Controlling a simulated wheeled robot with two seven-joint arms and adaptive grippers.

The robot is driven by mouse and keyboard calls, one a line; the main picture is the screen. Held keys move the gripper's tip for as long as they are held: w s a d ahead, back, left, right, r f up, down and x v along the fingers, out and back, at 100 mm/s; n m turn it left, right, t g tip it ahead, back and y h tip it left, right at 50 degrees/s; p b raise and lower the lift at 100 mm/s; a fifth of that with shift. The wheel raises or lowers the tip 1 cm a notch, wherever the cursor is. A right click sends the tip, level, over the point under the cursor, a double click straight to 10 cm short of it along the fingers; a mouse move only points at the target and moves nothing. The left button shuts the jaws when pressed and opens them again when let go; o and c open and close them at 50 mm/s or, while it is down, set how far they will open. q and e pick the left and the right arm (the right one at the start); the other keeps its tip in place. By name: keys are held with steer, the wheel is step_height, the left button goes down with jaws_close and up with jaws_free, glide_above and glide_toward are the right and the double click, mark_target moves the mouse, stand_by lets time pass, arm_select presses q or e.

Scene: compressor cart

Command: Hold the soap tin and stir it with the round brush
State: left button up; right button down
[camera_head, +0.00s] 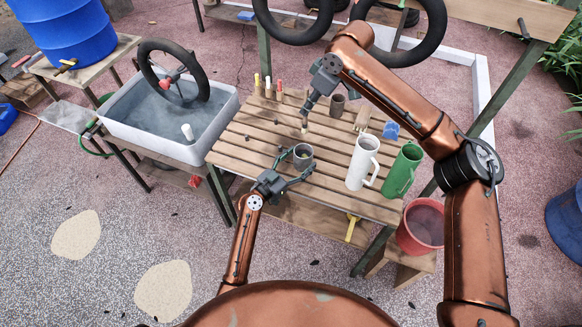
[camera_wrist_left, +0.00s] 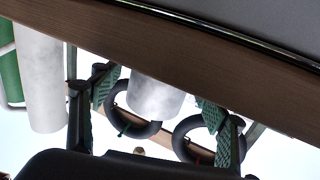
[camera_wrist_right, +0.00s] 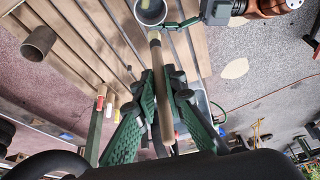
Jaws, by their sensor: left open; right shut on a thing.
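The soap tin (camera_head: 303,160), a small grey metal can, stands upright on the slatted table. My left gripper (camera_head: 294,168) is open, one finger on each side of the tin; whether they touch it is unclear. In the left wrist view the tin (camera_wrist_left: 155,98) sits between the spread green-padded fingers. My right gripper (camera_head: 312,103) is shut on the round brush (camera_head: 305,124), above the table behind the tin. In the right wrist view the wooden brush handle (camera_wrist_right: 161,90) runs between the fingers, its far end pointing toward the tin (camera_wrist_right: 151,12). The brush appears outside the tin.
A second, brownish can (camera_head: 337,105) stands behind the tin. A white pitcher (camera_head: 362,162) and a green pitcher (camera_head: 402,170) stand at the table's right. Several coloured-tip sticks (camera_head: 268,88) and a blue item (camera_head: 391,130) are at the back. A water basin (camera_head: 215,125) stands left.

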arm_select(q)
steer(key=shift+x, duration=0.95)
steer(key=shift+c, duration=0.7)
